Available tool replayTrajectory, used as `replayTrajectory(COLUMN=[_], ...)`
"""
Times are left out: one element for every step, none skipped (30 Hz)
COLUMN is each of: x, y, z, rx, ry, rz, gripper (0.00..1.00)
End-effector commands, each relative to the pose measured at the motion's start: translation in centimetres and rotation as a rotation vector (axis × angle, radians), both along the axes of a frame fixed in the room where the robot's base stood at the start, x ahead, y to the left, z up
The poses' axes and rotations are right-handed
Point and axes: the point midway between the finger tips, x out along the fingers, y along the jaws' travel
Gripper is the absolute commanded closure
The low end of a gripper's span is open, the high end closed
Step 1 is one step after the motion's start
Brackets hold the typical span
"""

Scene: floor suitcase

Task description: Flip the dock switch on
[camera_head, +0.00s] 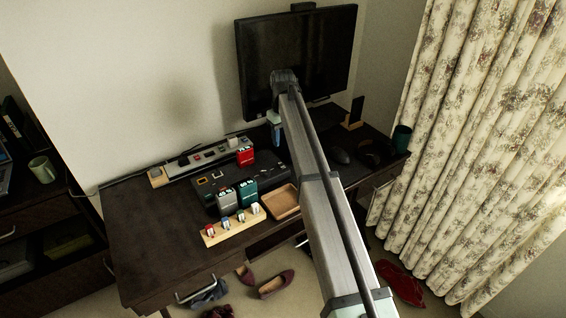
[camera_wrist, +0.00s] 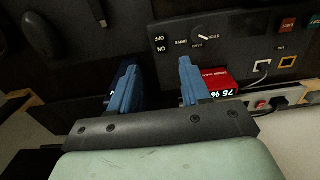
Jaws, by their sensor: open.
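The black dock (camera_head: 265,172) sits on the dark desk, below and left of the monitor. The switch's position is too small to read. My gripper (camera_wrist: 157,85) is open, its two blue fingers apart, with the panel's switch end beyond them. In the head view my gripper (camera_head: 275,128) is above the desk near the dock's right end, partly hidden by my arm.
A red block (camera_head: 245,155) stands by the power strip (camera_head: 210,155) behind the dock; it is near the right finger in the wrist view (camera_wrist: 222,82). The monitor (camera_head: 300,55) rises behind.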

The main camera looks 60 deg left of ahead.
Motion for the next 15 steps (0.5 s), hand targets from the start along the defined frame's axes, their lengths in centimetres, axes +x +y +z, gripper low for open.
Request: replayTrajectory(x=[0.0,0.0,0.0,0.0,0.0,0.0,0.0,0.0,0.0,0.0,0.0,0.1,0.1,0.1,0.1], y=[-0.1,-0.1,-0.1,-0.1,-0.1,-0.1,-0.1,-0.1,-0.1,-0.1,-0.1,-0.1,-0.1,-0.1,-0.1], z=[-0.9,-1.4,-2.1,-2.7,-3.3,-3.9,-4.4,-5.0,-5.7,-6.2,-6.7,-7.3,-7.8,-8.2,-8.8], rx=[-0.002,-0.002,-0.001,-0.001,-0.001,-0.002,-0.002,-0.001,-0.001,-0.001,-0.001,-0.001,-0.001,0.000,0.000], ry=[0.001,0.001,0.000,0.000,0.000,0.000,0.000,0.000,0.000,0.000,0.000,0.000,0.000,0.000,-0.001], rz=[0.000,0.000,-0.001,-0.001,-0.001,-0.001,-0.001,-0.001,-0.001,-0.001,-0.001,-0.001,-0.001,-0.001,-0.001], gripper=[0.53,0.53,0.53,0.53,0.53,0.53,0.53,0.53,0.53,0.53,0.53,0.53,0.53,0.53,0.53])
